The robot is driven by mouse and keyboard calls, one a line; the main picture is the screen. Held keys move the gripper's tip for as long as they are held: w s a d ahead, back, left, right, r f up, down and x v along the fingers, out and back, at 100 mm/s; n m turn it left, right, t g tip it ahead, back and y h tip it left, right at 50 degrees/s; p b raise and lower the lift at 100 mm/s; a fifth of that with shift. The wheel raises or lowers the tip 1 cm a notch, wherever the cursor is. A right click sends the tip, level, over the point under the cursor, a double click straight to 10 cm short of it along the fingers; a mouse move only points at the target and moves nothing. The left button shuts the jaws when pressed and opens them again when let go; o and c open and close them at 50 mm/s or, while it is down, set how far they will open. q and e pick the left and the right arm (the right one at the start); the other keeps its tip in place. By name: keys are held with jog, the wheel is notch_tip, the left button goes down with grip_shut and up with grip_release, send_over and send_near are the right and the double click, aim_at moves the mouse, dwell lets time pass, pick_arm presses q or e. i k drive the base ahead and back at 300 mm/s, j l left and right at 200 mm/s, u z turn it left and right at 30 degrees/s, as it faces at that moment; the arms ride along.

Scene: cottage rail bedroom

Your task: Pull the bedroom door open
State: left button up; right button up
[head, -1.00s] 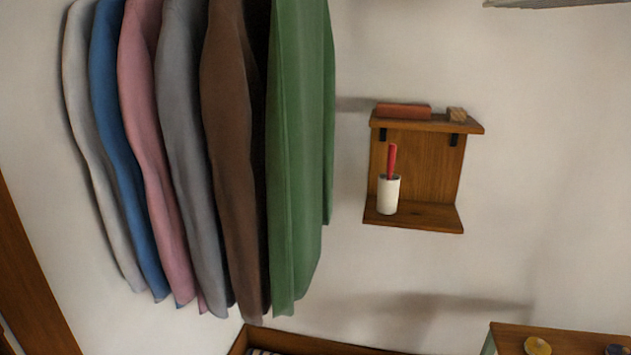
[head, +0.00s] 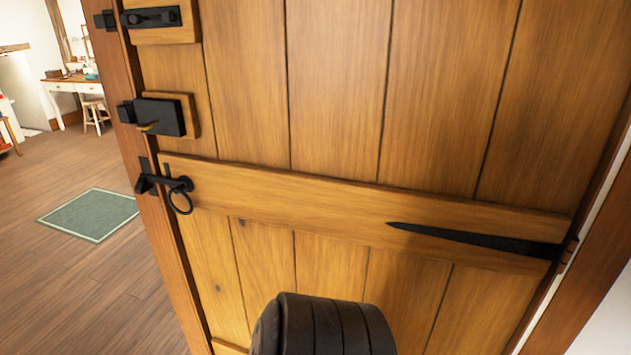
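The bedroom door (head: 335,90), of warm brown upright planks with cross rails, fills most of the head view. Its left edge lies against a dark wooden post (head: 150,165), with no clear gap showing. A black latch with a ring handle (head: 181,201) sits on the left end of the middle rail, and its bar reaches toward the post. Above it are a black box lock (head: 160,116) and a sliding bolt (head: 152,17). A black strap hinge (head: 480,240) is at the right. Neither gripper shows. My own black rounded part hides some of the lower door.
Left of the post is open wooden floor (head: 60,270) with a green rug (head: 90,214). Farther back stand a white-legged table (head: 70,85) and a small stool (head: 95,115). A wooden frame edge (head: 590,245) runs down the right side.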

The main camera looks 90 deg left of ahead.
aim_at(429, 164)
jog(key=u, duration=2.7)
